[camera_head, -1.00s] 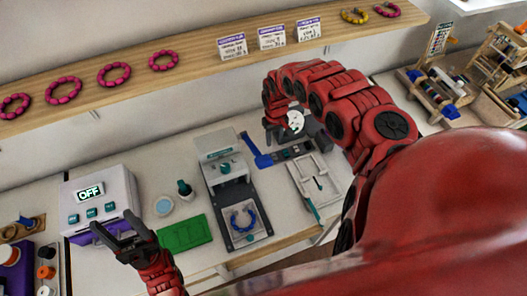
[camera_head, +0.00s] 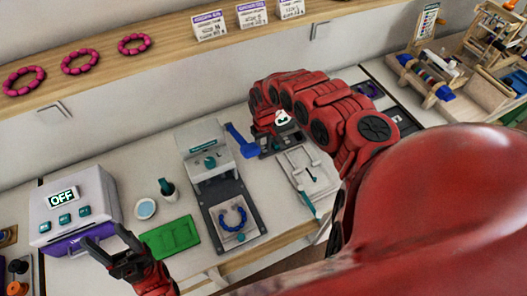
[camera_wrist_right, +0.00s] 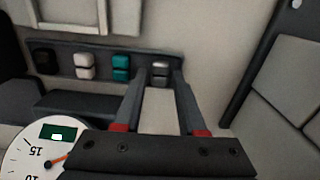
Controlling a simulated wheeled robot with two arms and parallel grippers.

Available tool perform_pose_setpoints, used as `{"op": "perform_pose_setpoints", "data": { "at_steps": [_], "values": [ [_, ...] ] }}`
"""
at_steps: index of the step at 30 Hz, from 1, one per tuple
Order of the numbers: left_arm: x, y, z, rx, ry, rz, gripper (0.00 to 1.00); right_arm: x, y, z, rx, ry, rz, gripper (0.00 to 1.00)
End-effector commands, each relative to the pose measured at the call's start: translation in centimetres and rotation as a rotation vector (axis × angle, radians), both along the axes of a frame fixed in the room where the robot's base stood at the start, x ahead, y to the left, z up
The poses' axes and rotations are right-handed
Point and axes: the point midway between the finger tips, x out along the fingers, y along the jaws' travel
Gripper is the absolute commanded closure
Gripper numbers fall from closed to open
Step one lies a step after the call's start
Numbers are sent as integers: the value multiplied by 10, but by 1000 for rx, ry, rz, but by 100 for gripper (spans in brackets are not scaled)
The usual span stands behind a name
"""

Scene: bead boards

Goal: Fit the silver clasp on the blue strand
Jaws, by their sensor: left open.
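The blue strand (camera_head: 226,226) lies as an open curve of beads on the plate of a grey device in the head view. A grey metallic clasp (camera_wrist_right: 160,70), seemingly the silver one, sits at the right end of a dark clasp rack (camera_wrist_right: 100,75) in the right wrist view, beside teal, pale and black pieces. My right gripper (camera_wrist_right: 160,80) is open, its fingertips on either side of the grey clasp; contact cannot be told. In the head view my arm hides its fingers. My left gripper (camera_head: 106,239) is open and empty in front of the white OFF machine (camera_head: 75,208).
A green mat (camera_head: 171,237), a small round dish (camera_head: 145,209) and a teal bottle (camera_head: 167,189) lie between the machine and the grey device. A pale tray (camera_head: 308,170) lies right of the device. A wooden shelf (camera_head: 170,60) with pink bracelets runs behind. A white dial (camera_wrist_right: 38,150) shows in the wrist view.

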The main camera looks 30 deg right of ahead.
Motion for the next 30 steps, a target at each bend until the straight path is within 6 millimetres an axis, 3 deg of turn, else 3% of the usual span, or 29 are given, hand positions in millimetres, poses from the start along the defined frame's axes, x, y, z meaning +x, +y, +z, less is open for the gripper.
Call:
{"op": "perform_pose_setpoints", "data": {
  "at_steps": [3,10,19,30],
  "values": [
    [0,0,1,0,0,0,41,0,0,1,0,0,0,60],
    [0,0,1,0,0,0,41,0,0,1,0,0,0,100],
    [0,0,4,0,0,0,41,0,0,5,0,-1,0,100],
    [0,0,27,0,0,0,41,1,0,30,0,-1,-1,100]
  ]
}}
